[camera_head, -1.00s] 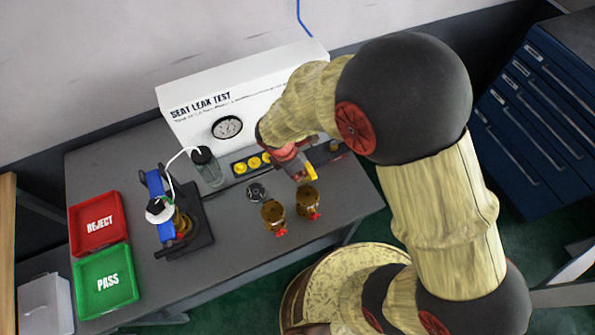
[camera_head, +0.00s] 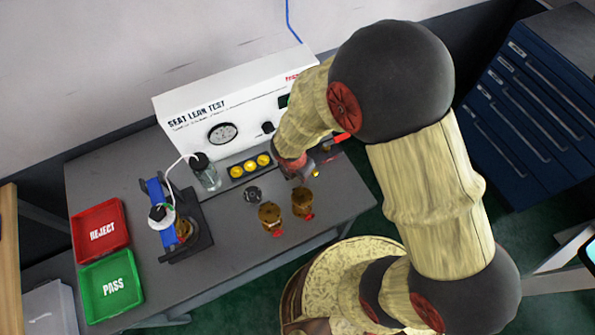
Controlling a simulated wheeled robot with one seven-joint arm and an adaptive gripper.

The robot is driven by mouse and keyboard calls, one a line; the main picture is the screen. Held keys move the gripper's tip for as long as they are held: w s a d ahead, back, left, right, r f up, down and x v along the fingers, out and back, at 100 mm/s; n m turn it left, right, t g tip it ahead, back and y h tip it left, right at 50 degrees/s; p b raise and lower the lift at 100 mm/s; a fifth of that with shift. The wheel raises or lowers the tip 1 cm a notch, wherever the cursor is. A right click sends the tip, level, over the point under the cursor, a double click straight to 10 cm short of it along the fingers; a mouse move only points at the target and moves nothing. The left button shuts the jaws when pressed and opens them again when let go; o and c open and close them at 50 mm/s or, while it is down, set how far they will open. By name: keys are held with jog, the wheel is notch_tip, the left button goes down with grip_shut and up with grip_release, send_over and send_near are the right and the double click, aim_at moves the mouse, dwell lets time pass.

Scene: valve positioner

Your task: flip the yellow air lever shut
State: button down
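My gripper (camera_head: 301,172) is low over the right part of the grey bench, in front of the white SEAT LEAK TEST panel (camera_head: 215,118). My own arm covers its upper side, and its fingers are too small and dark to tell open from shut. A small yellow piece (camera_head: 316,174) shows just right of the gripper. I cannot tell whether it is the air lever or part of my gripper, or whether they touch. No yellow lever shows clearly; my arm hides the panel's lower right.
Three yellow round pieces (camera_head: 250,167) sit in a black strip. Two brass valves (camera_head: 270,216) with red ends and a dark round part (camera_head: 252,194) stand in front. A clear bottle (camera_head: 206,174), a blue clamp fixture (camera_head: 163,205), red REJECT (camera_head: 101,248) and green PASS (camera_head: 126,309) trays are left.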

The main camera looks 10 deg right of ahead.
jog(key=d+n, duration=0.1)
jog(key=n+p, duration=0.1)
jog(key=d+n+p, duration=0.1)
jog(key=shift+w+d+r+n+t+y, duration=0.1)
jog(key=shift+w+d+n+t+y, duration=0.2)
jog(key=shift+w+d+n, duration=0.1)
jog(key=d+n, duration=0.1)
jog(key=w+d+n+p, duration=0.1)
jog(key=n, duration=0.1)
jog(key=shift+w+n+y+p, duration=0.2)
jog(key=shift+n+y+p, duration=0.1)
jog(key=shift+y, duration=0.1)
jog(key=w+n+p, duration=0.1)
jog(key=d+n, duration=0.1)
jog(key=n, duration=0.1)
jog(key=shift+w+d+y+p, duration=0.1)
jog(key=shift+w+y+p, duration=0.25)
jog(key=shift+w+y, duration=0.05)
jog(key=shift+w+d+n+y+p, duration=0.2)
jog(key=shift+w+n+p, duration=0.2)
jog(key=shift+n, duration=0.35)
jog(key=shift+w+d+n+y+p, duration=0.1)
jog(key=shift+w+n+y+p, duration=0.15)
jog(key=shift+w+n, duration=0.35)
jog(key=shift+s, duration=0.15)
